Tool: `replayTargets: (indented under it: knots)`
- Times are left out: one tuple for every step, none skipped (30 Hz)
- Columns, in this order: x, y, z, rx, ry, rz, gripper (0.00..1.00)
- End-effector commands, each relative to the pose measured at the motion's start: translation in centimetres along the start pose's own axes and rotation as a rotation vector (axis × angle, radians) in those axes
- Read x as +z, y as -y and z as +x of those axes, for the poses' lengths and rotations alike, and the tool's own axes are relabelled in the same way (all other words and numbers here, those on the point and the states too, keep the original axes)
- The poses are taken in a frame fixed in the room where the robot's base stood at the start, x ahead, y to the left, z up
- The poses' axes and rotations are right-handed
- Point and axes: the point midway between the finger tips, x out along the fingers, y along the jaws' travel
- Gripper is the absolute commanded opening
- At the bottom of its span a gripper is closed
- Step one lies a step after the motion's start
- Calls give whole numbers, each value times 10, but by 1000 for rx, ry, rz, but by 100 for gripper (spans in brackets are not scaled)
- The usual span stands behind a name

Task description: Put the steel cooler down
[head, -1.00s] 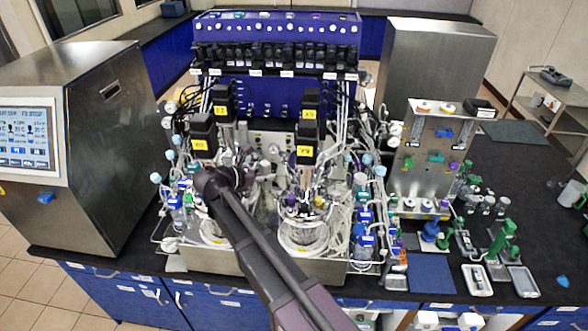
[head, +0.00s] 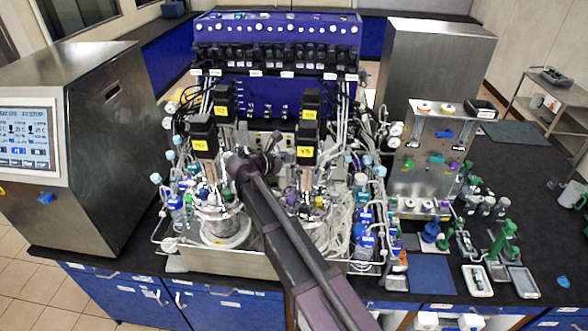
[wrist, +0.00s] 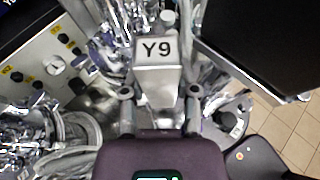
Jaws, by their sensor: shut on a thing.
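In the wrist view the steel cooler, a small brushed-metal block (wrist: 158,82) with a white label reading Y9, sits between the fingers of my gripper (wrist: 160,98). The fingers are shut on its two sides and its label end points away from me. Its underside is hidden, so I cannot tell whether it touches anything below. In the head view my arm reaches in front of the twin bioreactors, with its wrist (head: 252,166) between the left and right motor stacks. The cooler cannot be made out there.
Black motors with yellow labels (head: 204,136) (head: 306,140) stand close on both sides. Tubing and glass vessels (head: 225,228) crowd the space below. A steel cabinet with a screen (head: 100,150) stands left. Small trays (head: 476,280) lie on the black bench at right.

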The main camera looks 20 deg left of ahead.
Motion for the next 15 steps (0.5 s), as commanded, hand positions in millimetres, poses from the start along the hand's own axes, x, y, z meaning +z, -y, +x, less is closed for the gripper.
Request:
replayTargets:
  knots:
    - [1, 0, 2, 0, 0, 0, 0]
    - [2, 0, 3, -1, 0, 0, 0]
    - [3, 0, 6, -1, 1, 1, 0]
    - [4, 0, 8, -1, 1, 1, 0]
    - [5, 0, 11, -1, 1, 1, 0]
    - [7, 0, 16, -1, 1, 1, 0]
    - [0, 0, 16, 0, 0, 0, 0]
    - [-3, 0, 17, 0, 0, 0, 0]
    - [-7, 0, 18, 0, 0, 0, 0]
    - [-9, 0, 19, 0, 0, 0, 0]
    - [-12, 0, 20, 0, 0, 0, 0]
    - [-15, 0, 22, 0, 0, 0, 0]
    - [-17, 0, 23, 0, 0, 0, 0]
    - [-20, 0, 24, 0, 1, 0, 0]
    - [-22, 0, 25, 0, 1, 0, 0]
